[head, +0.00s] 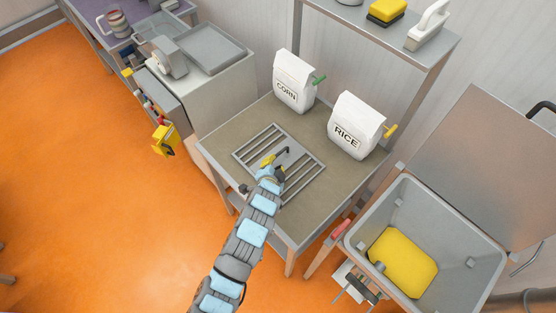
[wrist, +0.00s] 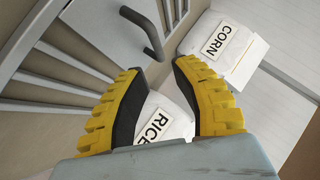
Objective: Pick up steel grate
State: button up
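The steel grate (head: 302,181) lies flat on the worktable, a framed panel of parallel bars. It has a solid plate in its middle with a dark curved handle (head: 282,153). My gripper (head: 272,162) is over the middle of the grate and hides part of it. In the wrist view the two yellow, black-padded fingers (wrist: 157,70) stand apart with nothing between them. The handle (wrist: 152,35) shows just beyond the fingertips, and the grate's bars (wrist: 65,62) run to the left. I cannot tell whether a finger touches the handle.
The worktable (head: 222,140) also bears a white CORN bag (head: 293,82) and a white RICE bag (head: 353,125) behind the grate. A shelf (head: 400,45) stands above them. A grey open bin (head: 440,225) with a yellow block (head: 403,262) is at the right. A counter (head: 215,85) adjoins at the left.

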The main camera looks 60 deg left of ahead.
aim_at(278, 154)
jog(key=shift+x, duration=1.6)
jog(key=shift+s+f+x, duration=0.1)
jog(key=shift+f+x, duration=0.05)
jog(key=shift+x, duration=1.1)
jog(key=shift+s+f+x, duration=0.1)
jog(key=shift+x, duration=1.2)
jog(key=shift+c, duration=0.2)
grip_shut()
